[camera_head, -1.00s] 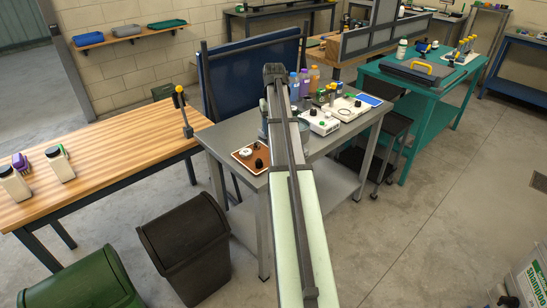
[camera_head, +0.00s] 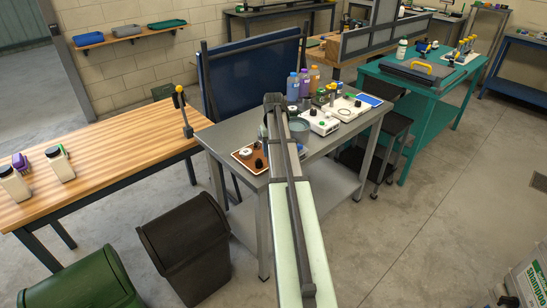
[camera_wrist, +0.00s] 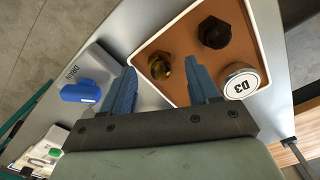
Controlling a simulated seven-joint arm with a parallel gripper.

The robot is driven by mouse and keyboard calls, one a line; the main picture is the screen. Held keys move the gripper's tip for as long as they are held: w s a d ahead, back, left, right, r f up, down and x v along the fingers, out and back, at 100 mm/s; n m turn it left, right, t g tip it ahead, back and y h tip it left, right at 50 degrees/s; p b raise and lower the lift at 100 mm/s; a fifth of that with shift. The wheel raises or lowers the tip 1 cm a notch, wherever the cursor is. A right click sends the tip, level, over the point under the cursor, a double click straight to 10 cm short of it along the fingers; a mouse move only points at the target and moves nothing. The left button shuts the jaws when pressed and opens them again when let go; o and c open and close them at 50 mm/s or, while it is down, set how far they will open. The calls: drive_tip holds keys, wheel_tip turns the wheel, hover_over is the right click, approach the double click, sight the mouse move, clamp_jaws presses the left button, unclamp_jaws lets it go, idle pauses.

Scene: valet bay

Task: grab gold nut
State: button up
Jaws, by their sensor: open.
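In the wrist view the gold nut (camera_wrist: 160,68) lies on a brown tray with a white rim (camera_wrist: 178,28). My gripper (camera_wrist: 160,82) is open, its two blue fingers on either side of the nut in the picture. I cannot tell how far above the tray the fingertips are. A dark nut (camera_wrist: 214,32) lies farther back on the same tray. A round white piece marked D3 (camera_wrist: 240,82) sits by the right finger. In the head view the tray (camera_head: 243,158) is at the near left of the grey bench; my arm hides the gripper there.
A blue knob (camera_wrist: 80,92) on a white unit stands left of the left finger. In the head view, bottles (camera_head: 304,85) and white devices (camera_head: 318,122) stand farther back on the grey bench (camera_head: 222,134). A dark bin (camera_head: 185,245) stands on the floor in front.

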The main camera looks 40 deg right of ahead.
drive_tip(key=shift+f, duration=0.85)
drive_tip(key=shift+c, duration=0.2)
clamp_jaws()
